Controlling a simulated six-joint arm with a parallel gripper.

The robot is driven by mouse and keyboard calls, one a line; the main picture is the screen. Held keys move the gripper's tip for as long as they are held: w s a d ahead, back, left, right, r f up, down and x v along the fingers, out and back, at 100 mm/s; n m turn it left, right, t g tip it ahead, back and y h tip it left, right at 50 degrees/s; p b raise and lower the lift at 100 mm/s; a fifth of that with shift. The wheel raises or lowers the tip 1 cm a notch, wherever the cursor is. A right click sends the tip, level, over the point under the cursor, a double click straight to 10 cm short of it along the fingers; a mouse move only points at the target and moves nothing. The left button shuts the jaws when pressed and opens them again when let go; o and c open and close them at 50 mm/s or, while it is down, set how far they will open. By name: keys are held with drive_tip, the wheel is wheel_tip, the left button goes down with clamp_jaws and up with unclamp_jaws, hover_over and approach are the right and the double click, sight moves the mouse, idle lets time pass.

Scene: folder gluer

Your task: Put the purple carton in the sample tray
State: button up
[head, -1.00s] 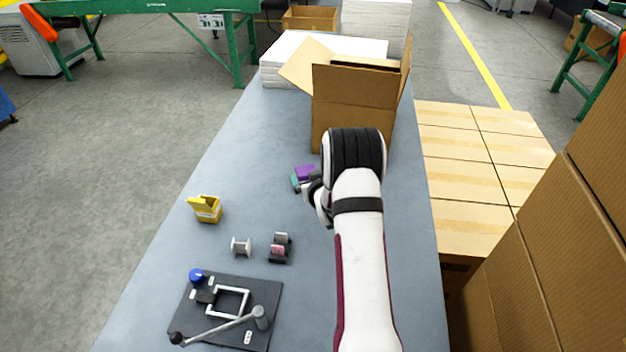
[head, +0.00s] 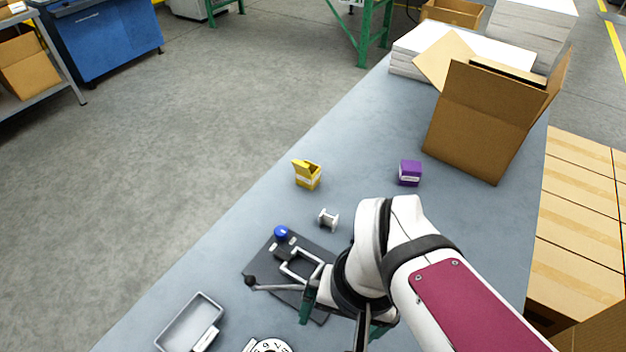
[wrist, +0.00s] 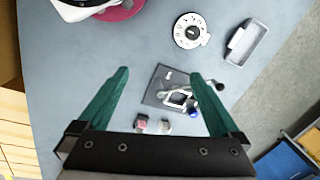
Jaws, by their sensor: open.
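The purple carton (head: 410,173) stands on the blue-grey table, in front of the large open cardboard box. It has a pale label on its front and does not show in the wrist view. The grey rectangular sample tray (head: 162,346) lies at the near left edge of the table, with a white label on its rim. The wrist view shows the tray (wrist: 236,38) at upper right. My gripper (head: 340,318) is above the table near the black fixture, well away from the carton and right of the tray. Its green fingers are apart and empty in the wrist view (wrist: 158,74).
A black plate fixture (head: 262,268) with a lever and blue knob lies between tray and carton. The large cardboard box (head: 480,120) is behind the carton.

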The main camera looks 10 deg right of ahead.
drive_tip(key=s, duration=0.1)
drive_tip(key=s+a, duration=0.1)
drive_tip(key=s, duration=0.1)
drive_tip(key=shift+a+r+g, duration=0.2)
drive_tip(key=shift+g, duration=0.1)
